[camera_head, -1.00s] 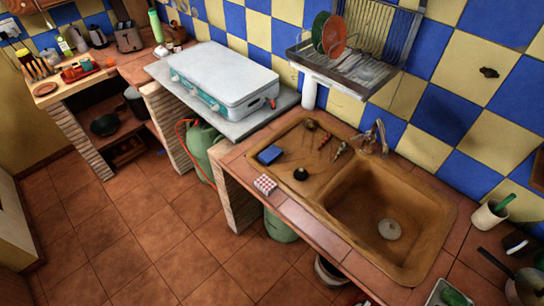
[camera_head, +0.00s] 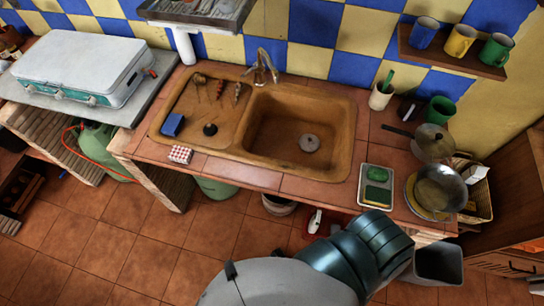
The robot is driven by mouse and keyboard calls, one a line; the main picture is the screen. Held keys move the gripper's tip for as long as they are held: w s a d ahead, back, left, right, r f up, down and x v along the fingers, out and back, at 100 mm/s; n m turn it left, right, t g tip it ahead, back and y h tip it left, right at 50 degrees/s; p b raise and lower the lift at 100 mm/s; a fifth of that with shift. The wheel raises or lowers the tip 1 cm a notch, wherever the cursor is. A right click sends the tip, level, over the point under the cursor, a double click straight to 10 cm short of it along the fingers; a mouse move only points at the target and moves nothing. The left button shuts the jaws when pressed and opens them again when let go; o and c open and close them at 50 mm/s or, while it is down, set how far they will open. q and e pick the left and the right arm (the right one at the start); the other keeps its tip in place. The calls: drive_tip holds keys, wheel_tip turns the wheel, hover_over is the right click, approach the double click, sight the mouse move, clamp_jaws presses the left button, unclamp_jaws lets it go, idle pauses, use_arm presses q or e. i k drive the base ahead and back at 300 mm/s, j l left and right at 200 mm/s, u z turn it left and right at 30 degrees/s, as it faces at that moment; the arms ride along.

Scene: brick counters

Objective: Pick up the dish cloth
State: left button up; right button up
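The dish cloth (camera_head: 180,154) is a small folded red-and-white checked cloth. It lies on the tiled counter's front edge (camera_head: 235,172), just in front of the left part of the brown sink (camera_head: 300,95). Nothing touches or covers it. A grey and teal part of one of my arms rises from the bottom edge, right of the middle, well to the right of the cloth. No gripper fingers show on it, and neither gripper can be made out.
On the drainboard lie a blue sponge (camera_head: 172,124), a black plug (camera_head: 210,129) and utensils. A tray with green sponges (camera_head: 376,187), pans (camera_head: 440,188) and a cup (camera_head: 381,96) stand to the right. A white camping stove (camera_head: 80,65) is at the left.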

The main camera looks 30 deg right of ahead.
sight(172, 126)
drive_tip(key=i+j+z, duration=0.25)
drive_tip(key=z, duration=0.2)
drive_tip(key=i+j+z, duration=0.2)
drive_tip(key=j+z, duration=0.25)
drive_tip(key=i+j+z, duration=0.15)
drive_tip(key=j+z, duration=0.3)
